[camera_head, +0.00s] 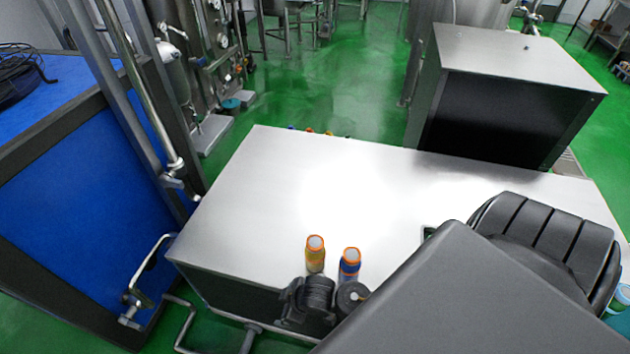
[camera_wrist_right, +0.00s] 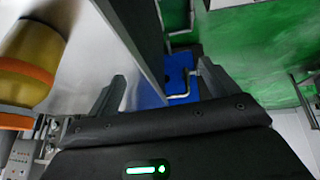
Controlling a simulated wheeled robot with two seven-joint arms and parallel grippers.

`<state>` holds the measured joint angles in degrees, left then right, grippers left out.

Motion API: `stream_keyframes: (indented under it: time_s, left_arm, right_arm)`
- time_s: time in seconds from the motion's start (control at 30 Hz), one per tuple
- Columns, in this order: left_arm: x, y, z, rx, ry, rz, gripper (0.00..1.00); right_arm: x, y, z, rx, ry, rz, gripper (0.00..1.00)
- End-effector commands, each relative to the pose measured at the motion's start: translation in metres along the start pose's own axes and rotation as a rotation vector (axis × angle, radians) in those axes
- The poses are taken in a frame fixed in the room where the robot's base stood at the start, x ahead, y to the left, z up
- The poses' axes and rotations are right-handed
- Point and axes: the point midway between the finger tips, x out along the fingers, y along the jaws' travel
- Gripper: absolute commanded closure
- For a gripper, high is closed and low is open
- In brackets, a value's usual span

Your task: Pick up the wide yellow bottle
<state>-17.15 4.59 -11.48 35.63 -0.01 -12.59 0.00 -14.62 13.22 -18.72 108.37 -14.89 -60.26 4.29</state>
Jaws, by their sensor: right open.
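A yellow bottle (camera_head: 315,253) with an orange cap stands upright near the front edge of the metal table. Dark parts of my right arm hide its lower portion in the head view. A yellow bottle with orange bands also shows large in the right wrist view (camera_wrist_right: 38,45), cut off at the upper left. My right gripper (camera_wrist_right: 160,88) is open, with nothing between its fingers. The yellow bottle lies outside the fingers, to their left in the wrist view. My left gripper is not in view.
A blue bottle (camera_head: 350,262) with an orange cap stands just right of the yellow one. The metal table (camera_head: 260,190) is clear at left and centre. A metal box (camera_head: 515,75) rises behind its right side. My right arm covers the lower right. Several small coloured tops (camera_head: 309,130) show beyond the far edge.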

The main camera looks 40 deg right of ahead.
Motion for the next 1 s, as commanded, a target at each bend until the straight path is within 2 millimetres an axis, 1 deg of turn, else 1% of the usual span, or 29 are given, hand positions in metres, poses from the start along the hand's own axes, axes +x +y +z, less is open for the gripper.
stream_keyframes:
  time_s: [0.03,0.1,0.17,0.2,0.27,0.3,0.37,0.4,0.47,0.5,0.57,0.6,0.7,0.8,0.83,0.9,1.0]
  left_arm:
    - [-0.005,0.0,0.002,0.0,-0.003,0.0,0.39]
    - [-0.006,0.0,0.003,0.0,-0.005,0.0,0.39]
    - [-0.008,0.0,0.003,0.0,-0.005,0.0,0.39]
    - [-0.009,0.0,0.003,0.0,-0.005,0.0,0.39]
    - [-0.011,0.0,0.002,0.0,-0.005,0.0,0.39]
    - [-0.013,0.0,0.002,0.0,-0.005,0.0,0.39]
    - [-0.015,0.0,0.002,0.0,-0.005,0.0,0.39]
    - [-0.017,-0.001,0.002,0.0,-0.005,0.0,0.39]
    - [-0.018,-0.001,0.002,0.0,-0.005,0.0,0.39]
    - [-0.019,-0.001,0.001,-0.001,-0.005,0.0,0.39]
    - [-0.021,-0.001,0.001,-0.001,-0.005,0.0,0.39]
    - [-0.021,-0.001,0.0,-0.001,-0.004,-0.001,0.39]
    - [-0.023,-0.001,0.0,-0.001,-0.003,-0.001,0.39]
    - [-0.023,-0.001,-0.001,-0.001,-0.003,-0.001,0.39]
    - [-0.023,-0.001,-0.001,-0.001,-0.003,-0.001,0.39]
    - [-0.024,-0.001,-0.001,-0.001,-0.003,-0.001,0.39]
    - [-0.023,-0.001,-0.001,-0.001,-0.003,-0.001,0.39]
  right_arm:
    - [-0.007,0.004,-0.035,-0.111,0.061,-0.009,0.14]
    - [-0.011,-0.001,-0.07,-0.267,0.129,-0.038,0.14]
    - [-0.013,-0.004,-0.093,-0.409,0.175,-0.067,0.14]
    - [-0.015,-0.005,-0.106,-0.511,0.198,-0.089,0.14]
    - [-0.018,-0.003,-0.118,-0.674,0.215,-0.127,0.14]
    - [-0.021,0.002,-0.121,-0.784,0.21,-0.153,0.14]
    - [-0.026,0.017,-0.118,-0.936,0.177,-0.196,0.14]
    - [-0.03,0.031,-0.112,-1.022,0.14,-0.223,0.14]
    - [-0.038,0.056,-0.099,-1.129,0.069,-0.264,0.14]
    - [-0.045,0.074,-0.09,-1.185,0.015,-0.289,0.14]
    - [-0.056,0.103,-0.076,-1.245,-0.07,-0.32,0.14]
    - [-0.065,0.121,-0.067,-1.272,-0.123,-0.338,0.14]
    - [-0.085,0.159,-0.049,-1.308,-0.238,-0.376,0.14]
    - [-0.1,0.182,-0.037,-1.32,-0.312,-0.399,0.14]
    - [-0.103,0.186,-0.035,-1.321,-0.326,-0.403,0.14]
    - [-0.108,0.192,-0.031,-1.321,-0.348,-0.411,0.14]
    - [-0.109,0.195,-0.029,-1.321,-0.357,-0.414,0.14]
